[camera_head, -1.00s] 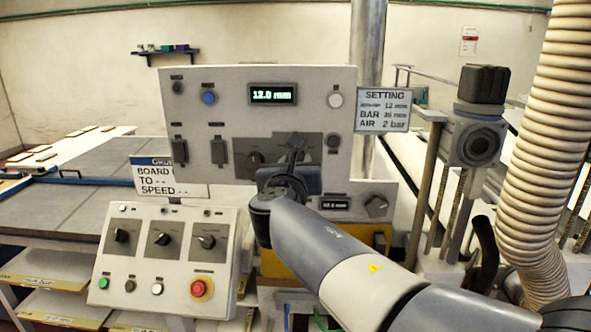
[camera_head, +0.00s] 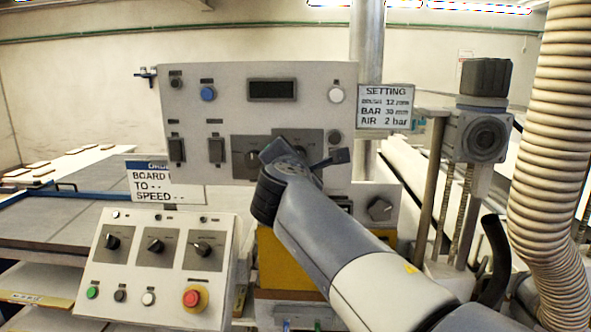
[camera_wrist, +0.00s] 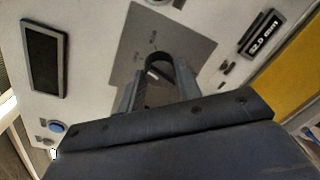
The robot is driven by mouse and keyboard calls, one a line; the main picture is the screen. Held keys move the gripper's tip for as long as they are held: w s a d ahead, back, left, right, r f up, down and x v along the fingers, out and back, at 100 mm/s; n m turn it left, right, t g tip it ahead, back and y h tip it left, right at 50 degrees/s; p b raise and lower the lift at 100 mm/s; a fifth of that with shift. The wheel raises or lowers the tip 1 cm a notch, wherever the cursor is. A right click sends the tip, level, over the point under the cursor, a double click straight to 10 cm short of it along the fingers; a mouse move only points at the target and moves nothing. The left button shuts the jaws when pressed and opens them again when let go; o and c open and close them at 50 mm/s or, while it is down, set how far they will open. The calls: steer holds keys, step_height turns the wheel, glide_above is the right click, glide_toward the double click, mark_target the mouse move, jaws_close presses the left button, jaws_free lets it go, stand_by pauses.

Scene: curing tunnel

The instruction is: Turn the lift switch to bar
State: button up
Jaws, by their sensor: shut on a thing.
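My gripper (camera_head: 303,165) is at the upright control panel, over the right part of a dark grey switch plate (camera_head: 285,140). In the wrist view, the fingers of my gripper (camera_wrist: 158,85) are closed on either side of a dark rotary switch knob (camera_wrist: 157,68) on the grey plate (camera_wrist: 185,40). The head view hides this knob behind my gripper and arm. Another dark knob (camera_head: 252,158) sits on the left part of the plate. The plate's lettering is too small to read, so I cannot tell the held knob's position.
The panel's upper display (camera_head: 272,90) is dark. A setting sign (camera_head: 386,107) hangs at right. A sloped console (camera_head: 155,265) with several knobs and a red stop button (camera_head: 193,297) stands lower left. A ribbed hose (camera_head: 552,180) and a post fitting (camera_head: 482,135) stand right.

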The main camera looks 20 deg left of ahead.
steer(key=shift+f+m+y+b, duration=0.1)
steer(key=shift+m+y+b, duration=0.4)
steer(key=shift+m+b, duration=2.55)
steer(key=shift+m+p, duration=0.6)
steer(key=shift+m, duration=0.25)
steer(key=o, duration=1)
steer(key=shift+s+d, duration=0.1)
steer(key=b+v, duration=0.1)
steer(key=v, duration=0.4)
steer(key=b+v, duration=0.1)
steer(key=v, duration=0.4)
steer(key=shift+s+r, duration=0.25)
steer(key=shift+s, duration=0.05)
